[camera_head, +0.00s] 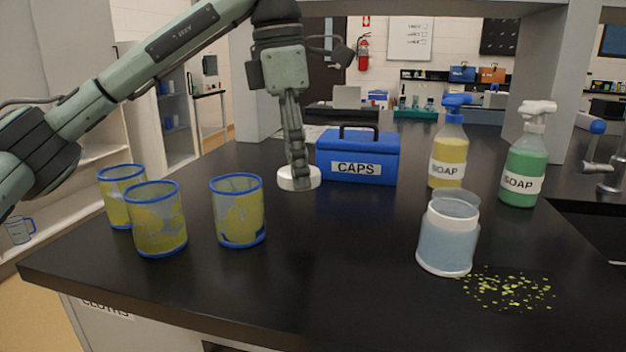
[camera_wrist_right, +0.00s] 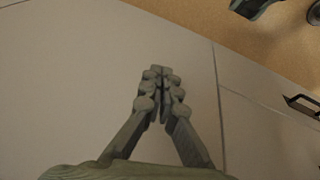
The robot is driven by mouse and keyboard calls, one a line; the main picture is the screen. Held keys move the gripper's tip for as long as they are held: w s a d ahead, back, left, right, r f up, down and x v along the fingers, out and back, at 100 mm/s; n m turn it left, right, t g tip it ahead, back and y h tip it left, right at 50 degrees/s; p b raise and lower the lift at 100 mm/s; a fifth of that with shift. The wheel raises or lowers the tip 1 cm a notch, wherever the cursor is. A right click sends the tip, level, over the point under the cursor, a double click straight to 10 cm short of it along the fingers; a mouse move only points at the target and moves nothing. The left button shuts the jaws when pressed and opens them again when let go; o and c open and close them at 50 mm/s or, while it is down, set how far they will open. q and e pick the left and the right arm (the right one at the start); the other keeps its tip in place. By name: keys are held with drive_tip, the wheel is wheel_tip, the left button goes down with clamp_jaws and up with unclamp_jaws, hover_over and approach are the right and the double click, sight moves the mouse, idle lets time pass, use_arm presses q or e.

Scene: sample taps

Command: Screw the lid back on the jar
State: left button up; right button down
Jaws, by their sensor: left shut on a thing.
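The jar (camera_head: 446,243) stands upright on the black counter at the right front, with pale blue contents and an open top. Whether the lid still touches the counter I cannot tell. My right gripper (camera_wrist_right: 160,80) shows only in the right wrist view, shut and empty, in front of pale cabinet panels.
Blue CAPS box (camera_head: 357,156) stands close to the lid. Several blue-rimmed yellow cups, one here (camera_head: 238,212), stand at the left. A yellow soap bottle (camera_head: 449,160) and a green one (camera_head: 524,165) stand behind the jar. Yellow-green flakes (camera_head: 508,290) lie beside it. The middle counter is clear.

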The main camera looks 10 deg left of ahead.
use_arm(q)
drive_tip(key=s+a+r, duration=0.1)
drive_tip(key=s+r, duration=0.2)
drive_tip(key=s, duration=0.3)
drive_tip(key=shift+a+r, duration=0.4)
